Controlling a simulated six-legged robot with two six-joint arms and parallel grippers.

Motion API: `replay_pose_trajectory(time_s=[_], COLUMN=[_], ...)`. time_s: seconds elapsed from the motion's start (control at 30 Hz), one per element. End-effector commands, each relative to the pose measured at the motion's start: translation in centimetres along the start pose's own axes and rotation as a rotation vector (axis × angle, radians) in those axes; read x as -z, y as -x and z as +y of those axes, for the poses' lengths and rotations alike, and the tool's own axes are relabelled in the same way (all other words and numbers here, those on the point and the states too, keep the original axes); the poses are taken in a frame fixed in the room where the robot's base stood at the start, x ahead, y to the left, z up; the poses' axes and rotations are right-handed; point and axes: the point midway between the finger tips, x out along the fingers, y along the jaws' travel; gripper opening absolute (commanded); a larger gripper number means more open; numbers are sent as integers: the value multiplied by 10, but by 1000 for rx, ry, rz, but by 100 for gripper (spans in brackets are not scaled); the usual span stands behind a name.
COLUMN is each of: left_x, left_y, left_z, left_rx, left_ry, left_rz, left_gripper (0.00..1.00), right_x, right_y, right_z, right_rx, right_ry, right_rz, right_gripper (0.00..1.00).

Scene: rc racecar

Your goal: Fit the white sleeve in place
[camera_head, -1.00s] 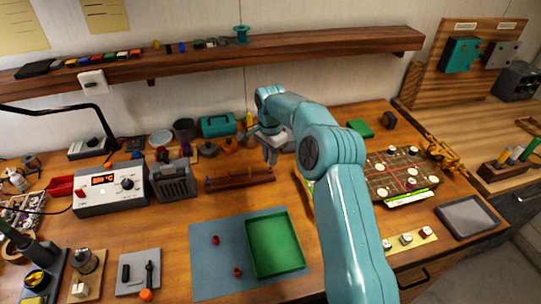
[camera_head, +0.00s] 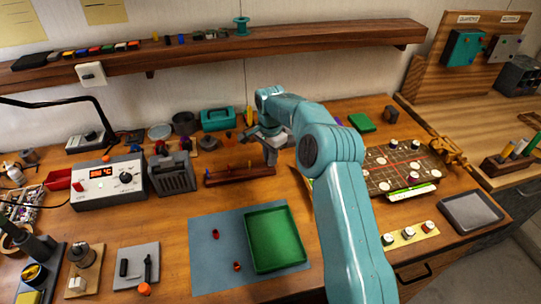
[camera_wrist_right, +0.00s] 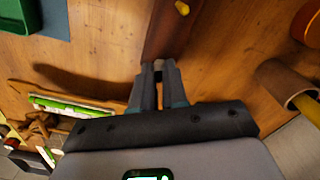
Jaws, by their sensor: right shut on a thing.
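My right gripper (camera_head: 271,160) is over the right end of a long dark reddish-brown wooden rack (camera_head: 240,173) at the back middle of the bench. In the right wrist view its fingertips (camera_wrist_right: 160,68) are close together on a small piece that is mostly hidden between them, at the end of the rack (camera_wrist_right: 165,35). I cannot tell the piece's colour or shape, nor whether it sits on the rack. No white sleeve can be made out with certainty. A small yellow peg (camera_wrist_right: 182,7) stands on the rack. My left gripper is not in view.
A green tray (camera_head: 274,240) lies on a blue-grey mat (camera_head: 207,265) in front. A soldering station (camera_head: 110,183) and a dark grey box (camera_head: 171,173) stand left of the rack. A brown board with white discs (camera_head: 380,160) lies right of my arm. A teal toolbox (camera_head: 218,119) stands behind.

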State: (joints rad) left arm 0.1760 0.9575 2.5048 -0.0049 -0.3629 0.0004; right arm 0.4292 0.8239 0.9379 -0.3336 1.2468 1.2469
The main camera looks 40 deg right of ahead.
Motion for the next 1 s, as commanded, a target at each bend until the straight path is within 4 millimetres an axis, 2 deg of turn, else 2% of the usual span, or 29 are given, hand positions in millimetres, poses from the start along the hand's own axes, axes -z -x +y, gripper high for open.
replay_pose_trajectory(time_s=[0.43,0.47,0.53,0.73,0.77,0.8,0.83,1.0], left_x=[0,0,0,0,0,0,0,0], left_y=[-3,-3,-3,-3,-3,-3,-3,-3], left_z=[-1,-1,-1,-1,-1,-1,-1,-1], left_rx=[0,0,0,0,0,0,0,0], left_ry=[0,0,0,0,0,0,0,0], left_rz=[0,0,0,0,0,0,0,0], left_gripper=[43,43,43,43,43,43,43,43], right_x=[0,0,0,0,0,0,0,0], right_y=[-6,-6,-6,-6,-6,-6,-6,-6], right_z=[0,0,0,0,0,0,0,0], right_rx=[0,0,0,0,0,0,0,0], right_ry=[0,0,0,0,0,0,0,0], right_rz=[0,0,0,0,0,0,0,0], right_gripper=[0,19,42,43,46,59,64,64])
